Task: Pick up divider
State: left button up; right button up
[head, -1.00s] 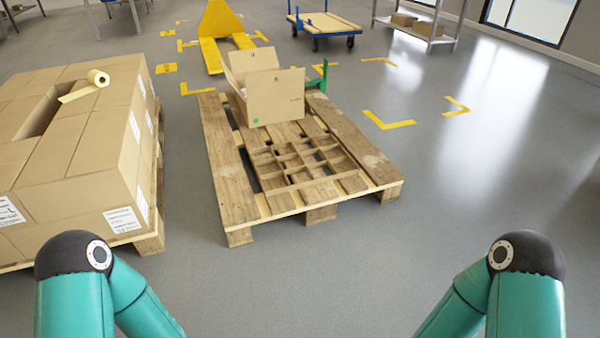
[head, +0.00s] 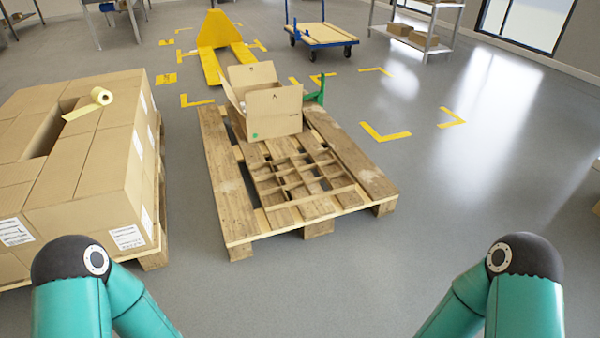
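The divider (head: 303,176) is a brown cardboard grid with several open cells. It lies flat on the slats of a wooden pallet (head: 232,207), in front of an open cardboard box (head: 274,112). My two teal arms show at the bottom left and bottom right corners of the head view. Both grippers are out of the picture, below its lower edge. The pallet stands ahead, a stretch of floor away from my arms.
On the left a second pallet bears a stack of cartons (head: 85,165) with a tape roll (head: 102,96) on top. A yellow pallet jack (head: 214,35), a blue cart (head: 322,33) and a shelf (head: 425,30) stand behind. Grey floor (head: 470,190) is clear on the right.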

aim_at(324, 178)
jog(key=u, duration=0.05)
jog(key=k, duration=0.6)
jog(key=z, duration=0.5)
jog(key=i, duration=0.9)
jog(key=z, duration=0.9)
jog(key=i, duration=1.6)
jog(key=u, duration=0.65)
jog(key=i, duration=1)
jog(key=u, duration=0.65)
jog(key=k, duration=0.7)
jog(key=u, duration=0.25)
jog(key=i, duration=0.6)
jog(key=z, duration=0.05)
